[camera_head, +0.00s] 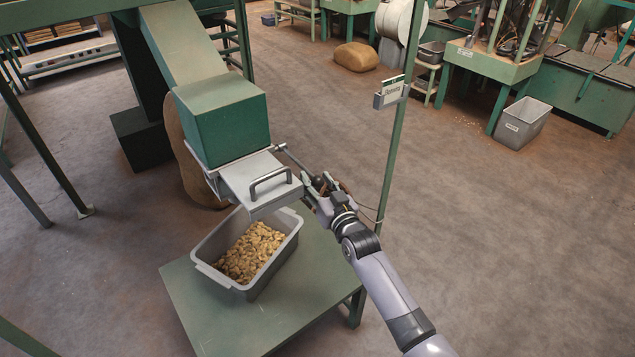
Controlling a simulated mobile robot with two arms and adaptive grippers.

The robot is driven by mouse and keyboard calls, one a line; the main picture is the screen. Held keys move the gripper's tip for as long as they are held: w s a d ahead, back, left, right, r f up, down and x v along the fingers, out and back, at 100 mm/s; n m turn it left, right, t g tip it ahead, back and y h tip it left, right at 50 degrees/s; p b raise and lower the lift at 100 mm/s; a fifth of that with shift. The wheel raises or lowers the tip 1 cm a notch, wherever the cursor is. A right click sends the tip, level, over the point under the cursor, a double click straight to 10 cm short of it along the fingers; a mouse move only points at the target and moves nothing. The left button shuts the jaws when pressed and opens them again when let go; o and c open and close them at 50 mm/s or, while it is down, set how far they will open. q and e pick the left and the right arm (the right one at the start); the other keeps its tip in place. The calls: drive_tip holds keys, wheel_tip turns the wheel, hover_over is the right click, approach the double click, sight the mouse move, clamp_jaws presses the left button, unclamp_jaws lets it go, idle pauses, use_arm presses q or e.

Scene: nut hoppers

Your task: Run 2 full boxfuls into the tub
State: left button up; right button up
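The grey tub (205,267) stands upright on a green table (300,312) and holds a heap of tan nuts (250,252). Above its back edge is the hopper's metal box (253,173), with a grey bar handle on its lid, below the green hopper body (222,120). A thin lever rod (296,160) runs from the box to the right and ends at a dark knob. My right gripper (318,183) is at this knob, its fingers around or beside it; their closure is too small to tell. My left gripper is not in view.
A brown sack (198,160) stands behind the hopper. A grey bin (522,123) and green benches are at the far right.

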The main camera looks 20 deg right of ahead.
clamp_jaws()
idle(0.3)
idle(0.3)
